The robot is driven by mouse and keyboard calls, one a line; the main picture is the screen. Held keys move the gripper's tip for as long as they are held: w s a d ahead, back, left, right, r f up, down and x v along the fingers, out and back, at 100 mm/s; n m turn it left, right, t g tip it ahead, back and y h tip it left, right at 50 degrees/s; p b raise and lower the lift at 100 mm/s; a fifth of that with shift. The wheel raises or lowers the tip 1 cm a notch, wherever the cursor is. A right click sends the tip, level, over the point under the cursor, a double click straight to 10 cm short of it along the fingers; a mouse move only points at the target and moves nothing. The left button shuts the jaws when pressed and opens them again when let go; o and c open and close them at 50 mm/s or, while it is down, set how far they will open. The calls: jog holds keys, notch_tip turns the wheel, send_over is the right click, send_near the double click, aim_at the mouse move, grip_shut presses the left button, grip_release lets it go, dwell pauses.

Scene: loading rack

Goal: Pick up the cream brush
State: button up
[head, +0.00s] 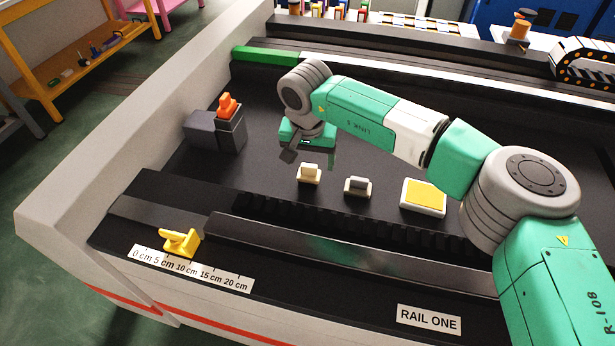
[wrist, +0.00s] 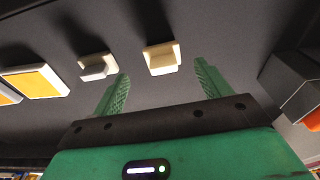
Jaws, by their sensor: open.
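The cream brush (head: 308,174), a small block with a raised grip, stands on the dark deck near the middle of the head view. It also shows in the wrist view (wrist: 162,58), lying ahead of and between my fingertips. My gripper (wrist: 162,80) is open, with its two green ribbed fingers apart and nothing between them. In the head view my gripper (head: 316,156) hangs just behind the brush, apart from it. Its fingers are partly hard to make out there.
A similar pale block with a grey grip (head: 357,187) stands to the brush's right, then a white block with a yellow top (head: 423,197). A dark grey holder (head: 231,134) with an orange item stands left. A yellow piece (head: 180,242) sits on the front rail.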

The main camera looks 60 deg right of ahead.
aim_at(309, 166)
jog(key=f+b, duration=0.2)
jog(key=f, duration=0.1)
jog(key=d+f+b, duration=0.1)
jog(key=f, duration=0.1)
jog(key=shift+w+d, duration=0.1)
jog(key=shift+w, duration=0.25)
jog(key=shift+r, duration=0.1)
jog(key=shift+c, duration=0.3)
jog(key=c, duration=1)
notch_tip(309, 166, up, 10)
jog(key=p, duration=0.4)
